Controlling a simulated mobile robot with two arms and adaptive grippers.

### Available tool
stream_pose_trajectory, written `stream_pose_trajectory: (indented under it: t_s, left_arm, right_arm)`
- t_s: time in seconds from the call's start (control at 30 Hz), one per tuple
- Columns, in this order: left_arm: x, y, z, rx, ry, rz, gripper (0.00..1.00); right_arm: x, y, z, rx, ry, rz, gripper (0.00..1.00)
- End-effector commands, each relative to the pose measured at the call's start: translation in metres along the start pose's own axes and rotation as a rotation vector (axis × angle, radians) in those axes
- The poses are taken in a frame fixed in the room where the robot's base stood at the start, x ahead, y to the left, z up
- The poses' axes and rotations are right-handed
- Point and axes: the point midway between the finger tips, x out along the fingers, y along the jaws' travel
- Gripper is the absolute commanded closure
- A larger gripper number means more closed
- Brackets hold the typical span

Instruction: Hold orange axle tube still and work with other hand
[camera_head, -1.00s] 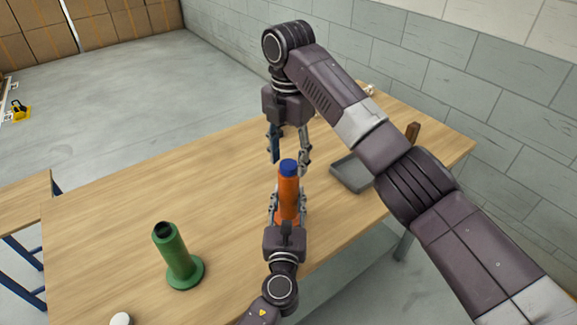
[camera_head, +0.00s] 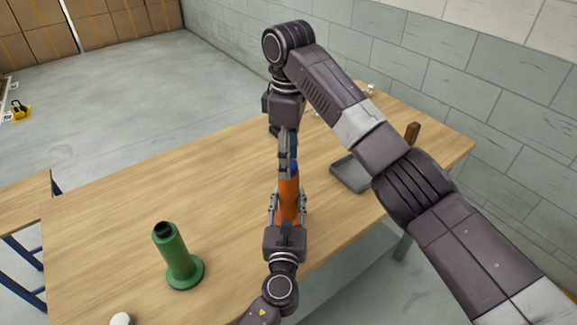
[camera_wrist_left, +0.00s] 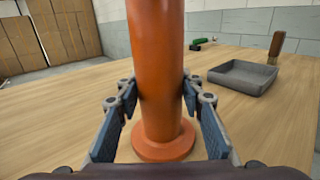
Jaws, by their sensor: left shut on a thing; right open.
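The orange axle tube (camera_head: 288,196) stands upright on the wooden table, with a blue piece (camera_head: 293,168) at its top. My left gripper (camera_head: 288,208) is shut around the tube low down, from the near side. The left wrist view shows the tube (camera_wrist_left: 157,75) between both fingers (camera_wrist_left: 160,97), its round foot flat on the table. My right gripper (camera_head: 288,155) points down from above, right at the blue top. It is open, seen edge-on, and its fingers partly hide the blue piece. I cannot tell whether they touch it.
A green flanged tube (camera_head: 176,255) stands at the left front of the table. A grey tray (camera_head: 350,174) lies to the right, with a brown-handled thing (camera_head: 412,132) behind it. A white round thing (camera_head: 121,319) is at the bottom edge. The table's left middle is clear.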

Motion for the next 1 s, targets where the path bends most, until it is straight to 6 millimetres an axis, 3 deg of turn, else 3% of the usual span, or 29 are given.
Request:
stream_pose_trajectory:
  t_s: [0.2, 0.67, 1.0]
  left_arm:
    - [-0.0001, 0.0002, -0.0004, 0.000, 0.001, 0.000, 1.00]
    - [0.0000, 0.0002, -0.0004, 0.000, 0.001, 0.000, 1.00]
    - [0.0000, 0.0002, -0.0003, 0.000, 0.001, 0.000, 1.00]
  right_arm:
    - [0.0000, 0.0001, 0.0001, 0.190, 0.000, 0.000, 0.54]
    - [-0.0007, 0.0000, 0.0001, 0.200, 0.000, 0.000, 0.54]
    - [-0.0006, 0.0000, 0.0001, 0.195, 0.000, 0.000, 0.87]
